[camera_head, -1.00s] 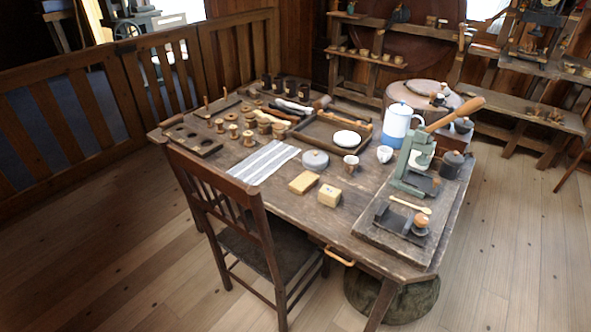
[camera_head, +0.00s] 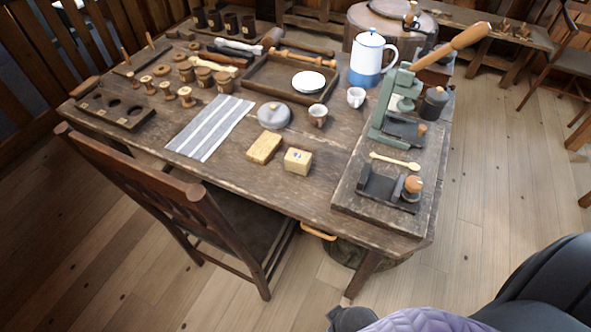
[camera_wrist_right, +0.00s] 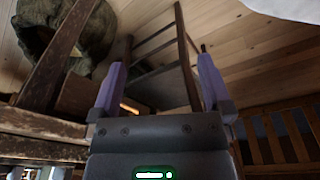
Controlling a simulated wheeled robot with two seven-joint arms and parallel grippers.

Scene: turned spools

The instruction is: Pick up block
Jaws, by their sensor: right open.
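A tan rectangular block (camera_head: 264,148) lies on the wooden table (camera_head: 225,178) near its front edge. Beside it on the right is a smaller pale block (camera_head: 297,162) with a dark mark on its side. I cannot tell which one the task names. My right gripper (camera_wrist_right: 160,78) is open and empty in the right wrist view, its two purple fingers wide apart. Past them are a chair and the floor; neither block shows there. In the head view, my purple and black right arm (camera_head: 425,320) enters at the lower right, apart from the table. My left gripper is out of view.
A chair (camera_head: 190,190) stands against the table's front. A lever press (camera_head: 395,105) on a board is right of the blocks. A lidded grey dish (camera_head: 273,115), a cup (camera_head: 317,115) and a striped cloth (camera_head: 210,127) lie around them. Floor at right is open.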

